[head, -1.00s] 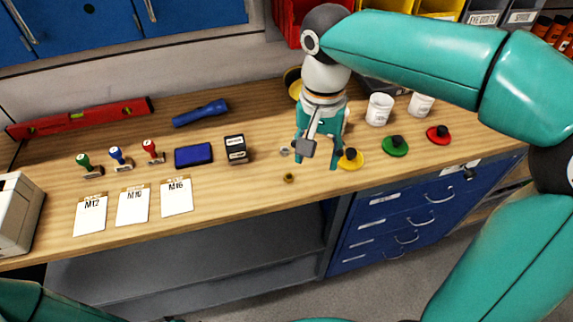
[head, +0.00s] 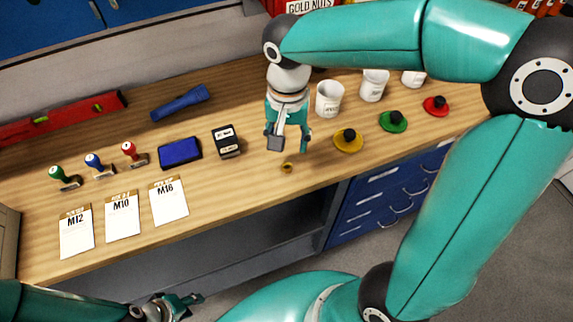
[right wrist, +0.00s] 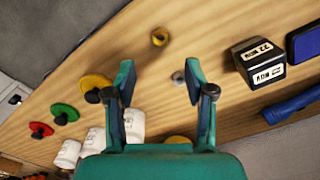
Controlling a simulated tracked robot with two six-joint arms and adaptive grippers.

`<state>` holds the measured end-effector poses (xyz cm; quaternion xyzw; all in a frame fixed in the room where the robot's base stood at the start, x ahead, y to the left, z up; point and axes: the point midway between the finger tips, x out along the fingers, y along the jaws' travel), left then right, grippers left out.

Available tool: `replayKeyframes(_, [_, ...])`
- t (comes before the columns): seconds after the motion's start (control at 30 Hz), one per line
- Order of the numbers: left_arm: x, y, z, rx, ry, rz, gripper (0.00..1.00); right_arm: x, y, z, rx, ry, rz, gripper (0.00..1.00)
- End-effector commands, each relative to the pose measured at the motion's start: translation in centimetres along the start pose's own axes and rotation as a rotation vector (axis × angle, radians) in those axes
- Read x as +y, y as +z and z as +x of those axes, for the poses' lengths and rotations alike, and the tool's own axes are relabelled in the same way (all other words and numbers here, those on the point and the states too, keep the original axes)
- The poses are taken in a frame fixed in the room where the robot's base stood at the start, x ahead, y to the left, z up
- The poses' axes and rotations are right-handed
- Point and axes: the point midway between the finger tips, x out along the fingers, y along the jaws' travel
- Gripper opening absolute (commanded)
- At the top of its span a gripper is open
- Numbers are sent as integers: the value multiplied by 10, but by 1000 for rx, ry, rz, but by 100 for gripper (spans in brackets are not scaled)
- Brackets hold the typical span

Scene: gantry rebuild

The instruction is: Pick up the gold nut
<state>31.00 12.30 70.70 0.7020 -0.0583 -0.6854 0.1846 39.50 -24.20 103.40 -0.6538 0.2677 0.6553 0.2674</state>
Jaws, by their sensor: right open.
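The gold nut (head: 287,168) lies on the wooden bench near its front edge. It also shows in the right wrist view (right wrist: 159,36), beyond the fingertips and roughly in line with the gap between them. My right gripper (head: 288,145) points down just behind the nut, open and apart from it. In the right wrist view its two fingers (right wrist: 158,70) are spread with nothing held between them.
A black stamp block (head: 226,141) and blue pad (head: 180,153) lie left of the right gripper. A yellow lid (head: 348,140) with a black knob lies to its right, with green and red ones beyond. White cups (head: 329,98) stand behind. Cards lie at left.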

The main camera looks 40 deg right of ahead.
Motion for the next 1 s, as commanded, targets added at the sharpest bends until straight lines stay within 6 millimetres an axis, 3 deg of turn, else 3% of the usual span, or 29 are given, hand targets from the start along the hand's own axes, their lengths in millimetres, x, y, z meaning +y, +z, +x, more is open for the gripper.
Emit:
replayKeyframes(0.1, [0, 0, 0, 1, 0, 0, 40, 1, 0, 21, -2, 3, 2, 54])
replayKeyframes(0.43, [2, 0, -4, 1, 0, 0, 40, 1, -2, 44, -2, 2, 3, 54])
replayKeyframes(0.7, [4, 0, -11, 1, 0, 0, 40, 0, -4, 80, -2, 3, 4, 54])
replayKeyframes(1.0, [4, 0, -10, 1, 0, 0, 40, 0, -5, 86, 1, 0, 4, 54])
